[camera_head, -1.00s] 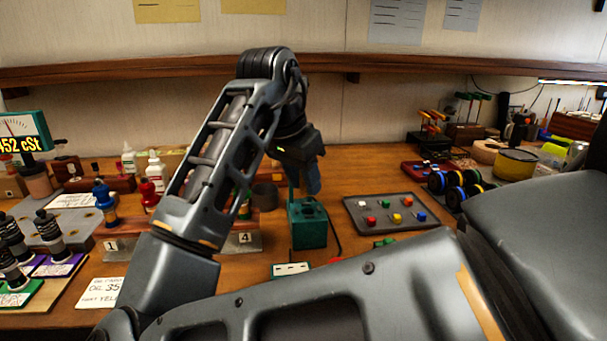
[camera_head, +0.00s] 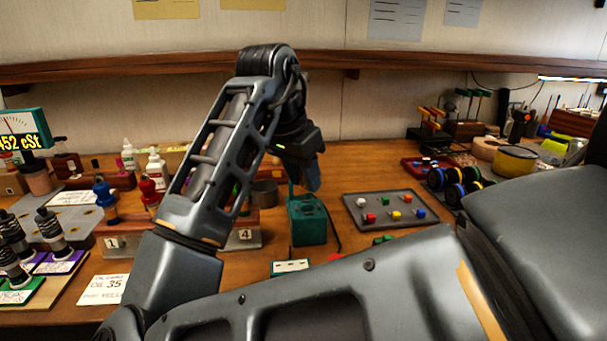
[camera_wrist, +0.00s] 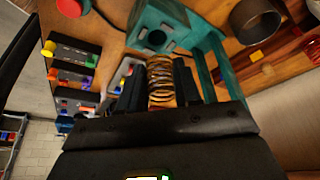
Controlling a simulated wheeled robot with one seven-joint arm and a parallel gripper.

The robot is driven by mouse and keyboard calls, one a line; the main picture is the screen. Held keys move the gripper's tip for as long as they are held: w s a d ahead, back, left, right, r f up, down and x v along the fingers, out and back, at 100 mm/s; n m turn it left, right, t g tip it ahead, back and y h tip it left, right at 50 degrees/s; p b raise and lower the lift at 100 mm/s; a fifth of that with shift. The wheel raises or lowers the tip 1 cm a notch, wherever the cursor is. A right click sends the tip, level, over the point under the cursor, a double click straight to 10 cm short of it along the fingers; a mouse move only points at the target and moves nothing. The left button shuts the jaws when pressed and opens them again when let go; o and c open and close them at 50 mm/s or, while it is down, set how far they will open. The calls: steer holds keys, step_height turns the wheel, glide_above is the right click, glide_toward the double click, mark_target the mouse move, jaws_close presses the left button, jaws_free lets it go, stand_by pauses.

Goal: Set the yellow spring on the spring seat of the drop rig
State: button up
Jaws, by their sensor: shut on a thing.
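The yellow spring (camera_wrist: 160,84) is held upright in the picture between the two dark fingers of my gripper (camera_wrist: 160,78) in the wrist view. The teal drop rig (camera_wrist: 178,22) is just beyond the spring there, with a round dark opening on its block. The spring looks apart from that block. In the head view the teal block (camera_head: 307,222) stands on the bench, and my gripper (camera_head: 308,180) is over its upper back edge. The spring is hidden in the head view. I cannot tell which part of the rig is the seat.
A dark tray with small coloured blocks (camera_head: 390,208) lies right of the rig. A dark cylinder (camera_head: 265,193) stands to its left, also seen in the wrist view (camera_wrist: 257,20). A dark cable runs beside the rig.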

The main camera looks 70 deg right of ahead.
mark_target(302, 191)
steer(key=shift+f+b, duration=1.35)
steer(key=shift+f, duration=0.75)
steer(key=o, duration=1.1)
steer(key=shift+r, duration=0.1)
steer(key=shift+p+v, duration=0.45)
steer(key=shift+v, duration=3.4)
